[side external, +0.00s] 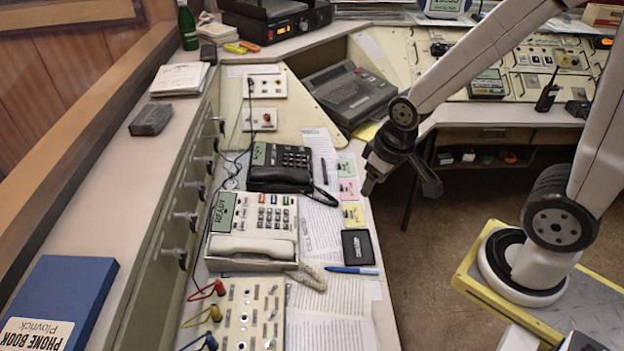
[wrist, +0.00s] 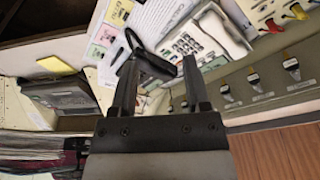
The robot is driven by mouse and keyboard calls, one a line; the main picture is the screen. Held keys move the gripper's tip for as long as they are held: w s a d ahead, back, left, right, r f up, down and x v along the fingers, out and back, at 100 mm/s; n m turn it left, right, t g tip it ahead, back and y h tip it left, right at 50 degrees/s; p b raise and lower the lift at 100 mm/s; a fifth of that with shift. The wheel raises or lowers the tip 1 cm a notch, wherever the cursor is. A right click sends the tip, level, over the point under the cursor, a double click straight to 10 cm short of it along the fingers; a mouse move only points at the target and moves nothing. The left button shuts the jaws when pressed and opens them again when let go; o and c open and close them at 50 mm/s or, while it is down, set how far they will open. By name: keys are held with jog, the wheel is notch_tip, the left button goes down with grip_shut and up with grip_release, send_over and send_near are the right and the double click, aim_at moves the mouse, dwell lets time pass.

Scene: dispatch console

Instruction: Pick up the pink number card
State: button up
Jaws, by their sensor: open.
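The pink number card (side external: 348,191) lies flat on the desk between a green card (side external: 346,168) and a yellow card (side external: 352,214). In the wrist view the pink card (wrist: 107,35) is up and left of the fingers, between the yellow card (wrist: 119,12) and the green card (wrist: 95,52). My gripper (side external: 401,186) is open and empty, raised above the desk's right edge, to the right of the cards in the side external view. The wrist view shows its two fingers apart (wrist: 158,72), with the black handset visible beyond them.
The black phone (side external: 282,168) and the white phone (side external: 254,225) stand left of the cards. A black pad (side external: 358,247) and blue pen (side external: 352,270) lie nearer the camera. A grey keyboard device (side external: 350,94) stands behind. Floor lies open right of the desk edge.

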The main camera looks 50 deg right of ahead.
jog(key=m+g+h, duration=0.1)
jog(key=m+g, duration=0.1)
jog(key=m, duration=0.9)
send_over(341, 185)
jog(key=a, duration=0.1)
jog(key=f, duration=1.7)
jog(key=shift+s+f, duration=0.1)
jog(key=shift+s, duration=0.2)
jog(key=shift+d+f, duration=0.2)
jog(key=shift+f, duration=0.05)
jog(key=shift+f, duration=0.1)
jog(key=shift+w+d+f, duration=0.1)
jog(key=shift+w+f, duration=0.05)
jog(key=shift+f, duration=1.05)
jog(key=shift+f, duration=0.1)
